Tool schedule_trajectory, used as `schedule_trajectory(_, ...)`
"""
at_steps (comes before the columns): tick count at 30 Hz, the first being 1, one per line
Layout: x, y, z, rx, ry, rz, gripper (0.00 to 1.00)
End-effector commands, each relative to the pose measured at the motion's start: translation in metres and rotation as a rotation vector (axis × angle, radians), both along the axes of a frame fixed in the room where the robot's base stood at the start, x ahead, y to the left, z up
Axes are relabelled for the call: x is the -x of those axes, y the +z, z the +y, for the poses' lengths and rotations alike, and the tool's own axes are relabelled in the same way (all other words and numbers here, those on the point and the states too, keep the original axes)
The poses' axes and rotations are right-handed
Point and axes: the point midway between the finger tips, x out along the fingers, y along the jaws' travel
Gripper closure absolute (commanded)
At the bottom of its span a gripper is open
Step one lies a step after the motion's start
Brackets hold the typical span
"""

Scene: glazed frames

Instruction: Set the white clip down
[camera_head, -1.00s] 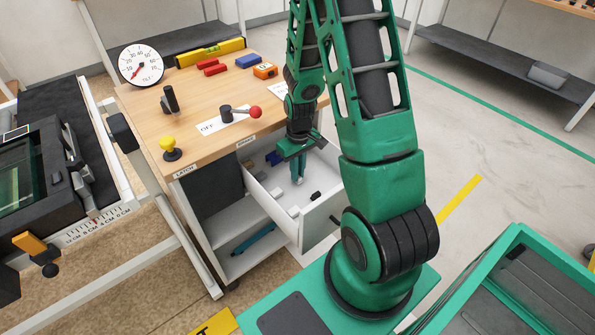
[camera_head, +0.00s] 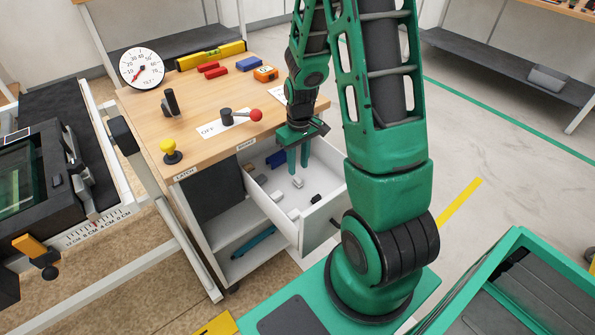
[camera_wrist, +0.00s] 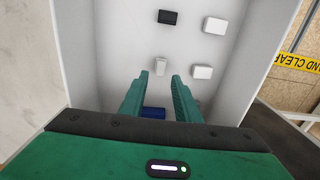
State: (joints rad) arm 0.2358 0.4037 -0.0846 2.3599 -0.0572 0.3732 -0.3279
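The white clip (camera_head: 297,182) lies on the floor of the open drawer (camera_head: 326,209) in the bench. It also shows in the wrist view (camera_wrist: 160,66), just beyond the gap between my fingertips. My gripper (camera_head: 297,170) hangs above the drawer with its fingers pointing down. In the wrist view my gripper (camera_wrist: 160,76) is open, with clear space between the two fingers and nothing held. The clip appears apart from both fingers.
The drawer also holds a black block (camera_wrist: 168,17), two white blocks (camera_wrist: 214,25) (camera_wrist: 203,72) and a blue block (camera_wrist: 153,113) close to my fingers. The drawer walls surround the gripper. A red-knobbed lever (camera_head: 255,115) and a yellow knob (camera_head: 168,146) stand on the bench top.

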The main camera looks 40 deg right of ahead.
Motion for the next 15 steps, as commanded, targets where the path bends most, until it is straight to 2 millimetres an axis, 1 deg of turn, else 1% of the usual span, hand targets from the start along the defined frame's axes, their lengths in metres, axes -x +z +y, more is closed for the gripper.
schedule_trajectory(1,-0.001,0.01,0.0,0.001,0.0,-0.004,0.71)
schedule_trajectory(3,-0.001,0.022,-0.001,0.001,0.0,-0.004,0.71)
schedule_trajectory(9,-0.001,0.051,-0.001,0.001,-0.001,-0.003,0.71)
schedule_trajectory(15,0.0,0.066,-0.002,0.001,-0.002,-0.001,0.71)
